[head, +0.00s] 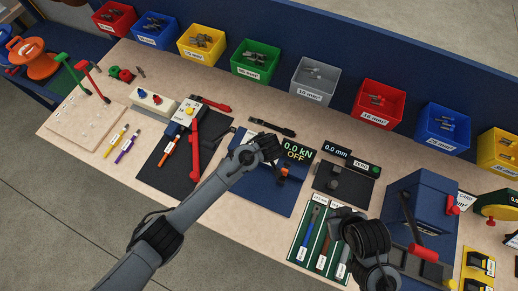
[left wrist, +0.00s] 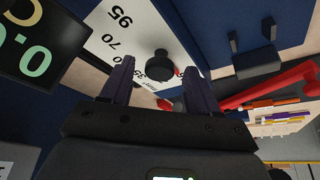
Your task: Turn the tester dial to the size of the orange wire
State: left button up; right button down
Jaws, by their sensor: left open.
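The tester's white dial plate (left wrist: 112,38) fills the upper middle of the left wrist view, with 95, 70 and 35 readable. Its black dial knob (left wrist: 160,66) stands out from the plate, with a little red beside it. My left gripper (left wrist: 160,75) is open, its fingers on either side of the knob in this view; contact cannot be told. In the head view my left gripper (head: 270,148) hides the dial, beside the display (head: 297,150) reading 0.0 kN OFF. An orange wire (head: 169,150) lies on the black mat at left; its size is unreadable. My right gripper (head: 365,236) is at lower right, its fingers unclear.
Coloured bins line the back, including a green bin (head: 255,60) and a grey bin (head: 316,78). A red-handled tool (head: 194,145) lies left of the left gripper. A blue box with a red-tipped lever (head: 424,205) stands at right. Bare bench (head: 240,205) shows in front.

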pick_arm(q)
jog(key=c, duration=1)
jog(key=shift+c, duration=0.2)
jog(key=m+h+p, duration=0.1)
jog(key=m+p, duration=0.1)
jog(key=m, duration=0.1)
jog(key=shift+a+r+p, duration=0.15)
jog(key=shift+p, duration=0.15)
jog(key=m+h+p, duration=0.2)
jog(key=m+p, duration=0.1)
jog(key=m, duration=0.1)
jog(key=shift+a+m, duration=0.15)
jog(key=shift+m, duration=0.15)
jog(key=m+h+p, duration=0.1)
jog(key=m, duration=0.1)
jog(key=shift+w+a+m, duration=0.1)
jog(key=shift+m, duration=0.2)
jog(key=shift+m+g+h+p, duration=0.35)
jog(key=shift+m+g+h, duration=0.2)
jog(key=shift+m, duration=1.15)
